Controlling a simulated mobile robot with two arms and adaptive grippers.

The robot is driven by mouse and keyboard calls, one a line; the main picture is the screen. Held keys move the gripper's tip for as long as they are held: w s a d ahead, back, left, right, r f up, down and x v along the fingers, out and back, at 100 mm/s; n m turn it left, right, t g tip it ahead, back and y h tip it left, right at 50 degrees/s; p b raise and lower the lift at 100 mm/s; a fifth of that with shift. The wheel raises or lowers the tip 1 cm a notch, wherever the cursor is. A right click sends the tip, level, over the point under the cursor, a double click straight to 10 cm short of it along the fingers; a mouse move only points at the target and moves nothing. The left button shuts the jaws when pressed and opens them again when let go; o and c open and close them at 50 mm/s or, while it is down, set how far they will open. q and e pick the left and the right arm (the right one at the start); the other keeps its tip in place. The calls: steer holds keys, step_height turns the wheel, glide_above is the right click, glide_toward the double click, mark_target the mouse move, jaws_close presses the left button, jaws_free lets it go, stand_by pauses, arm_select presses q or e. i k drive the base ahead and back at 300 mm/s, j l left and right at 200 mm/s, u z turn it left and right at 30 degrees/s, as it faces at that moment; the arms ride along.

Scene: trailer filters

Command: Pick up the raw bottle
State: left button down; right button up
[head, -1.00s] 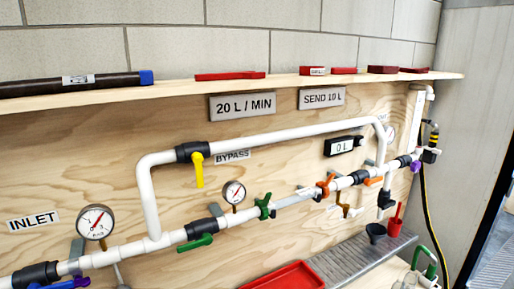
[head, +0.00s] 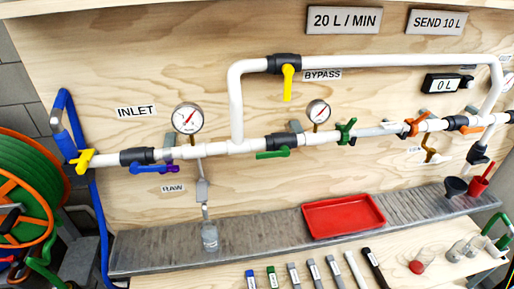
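A small clear bottle (head: 210,237) stands upright on the grey metal ledge, below the RAW label (head: 173,188). A thin grey sampling tap (head: 203,190) hangs from the white pipe directly above it. I cannot tell whether the tap's tip touches the bottle's mouth. Neither of my grippers is in view.
A red tray (head: 343,217) lies on the ledge (head: 150,248) right of the bottle. Several strips or pens lie on the wooden bench in front. Cups and a green-handled item (head: 497,238) stand at the right. A green hose reel (head: 25,180) is at the left.

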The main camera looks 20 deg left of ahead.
mark_target(209, 232)
steer(key=j+u, duration=0.1)
steer(key=u, duration=0.4)
steer(key=i+j+u, duration=0.1)
steer(key=u, duration=0.35)
